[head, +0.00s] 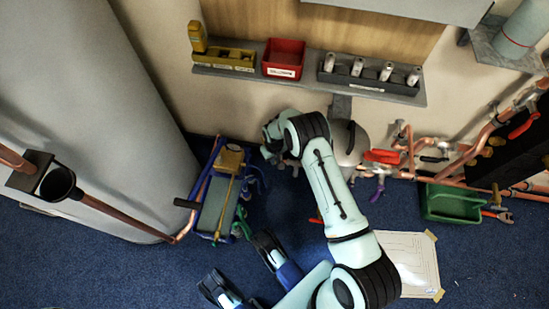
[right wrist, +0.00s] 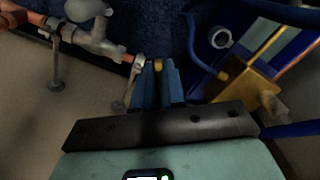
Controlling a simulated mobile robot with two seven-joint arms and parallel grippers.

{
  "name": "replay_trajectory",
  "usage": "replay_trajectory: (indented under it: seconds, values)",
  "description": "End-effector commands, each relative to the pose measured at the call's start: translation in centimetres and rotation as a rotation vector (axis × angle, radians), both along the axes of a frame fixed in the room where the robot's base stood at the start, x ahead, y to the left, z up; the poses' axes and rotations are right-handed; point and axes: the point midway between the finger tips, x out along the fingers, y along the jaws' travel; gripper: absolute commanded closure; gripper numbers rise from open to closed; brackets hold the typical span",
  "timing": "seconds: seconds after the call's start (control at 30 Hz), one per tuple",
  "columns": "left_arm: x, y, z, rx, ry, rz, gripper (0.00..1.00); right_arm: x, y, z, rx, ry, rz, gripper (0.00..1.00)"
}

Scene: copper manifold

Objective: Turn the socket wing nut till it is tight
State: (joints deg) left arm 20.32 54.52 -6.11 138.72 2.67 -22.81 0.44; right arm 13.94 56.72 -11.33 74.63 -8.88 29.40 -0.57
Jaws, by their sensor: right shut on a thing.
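In the right wrist view my right gripper (right wrist: 162,78) has its blue fingers closed around a small brass-coloured piece (right wrist: 158,65), which looks like the socket wing nut. Only a little of it shows between the fingertips. A grey fitting (right wrist: 138,64) at the end of a copper pipe lies just left of the fingers. In the head view my right arm reaches up the middle, and its fingers and the nut are hidden behind the wrist. My left gripper (head: 241,267) is low in the head view, its dark-tipped blue fingers wide apart with nothing visible between them.
A blue-framed stand (head: 214,209) with a yellow top part is left of my right wrist. A large grey tank (head: 100,110) fills the left. A wall shelf (head: 410,97) holds a red bin (head: 284,58). Copper pipes and a green tray (head: 452,204) are at right; a paper sheet (head: 412,262) lies on the floor.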

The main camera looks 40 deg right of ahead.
Motion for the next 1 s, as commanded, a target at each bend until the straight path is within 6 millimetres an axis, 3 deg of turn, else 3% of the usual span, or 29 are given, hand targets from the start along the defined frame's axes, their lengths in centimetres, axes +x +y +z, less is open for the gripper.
replay_trajectory:
  seconds: [0.33,0.37,0.4,0.43,0.77,0.87,1.0]
  values:
    - [0.0,0.0,0.0,0.000,-0.001,0.000,0.64,0.1,0.4,0.0,0.001,0.001,-0.069,1.00]
    - [0.0,0.0,0.0,0.000,-0.001,0.000,0.64,0.1,0.4,0.0,0.001,0.001,-0.069,0.80]
    - [0.1,0.0,0.0,0.000,-0.001,0.000,0.64,0.1,0.4,0.0,0.001,0.001,-0.069,0.67]
    - [0.0,0.0,0.0,0.000,-0.001,0.000,0.64,0.1,0.4,0.0,0.001,0.001,-0.068,0.64]
    - [0.2,0.0,0.1,0.001,-0.005,0.000,0.64,0.1,0.4,0.3,0.000,0.000,-0.066,0.64]
    - [0.7,-0.1,0.4,0.001,-0.025,-0.003,0.64,0.2,0.4,1.4,0.000,-0.002,-0.065,0.64]
    - [2.3,-0.2,1.3,0.005,-0.078,-0.009,0.64,0.2,0.4,4.3,0.000,-0.005,-0.065,0.64]
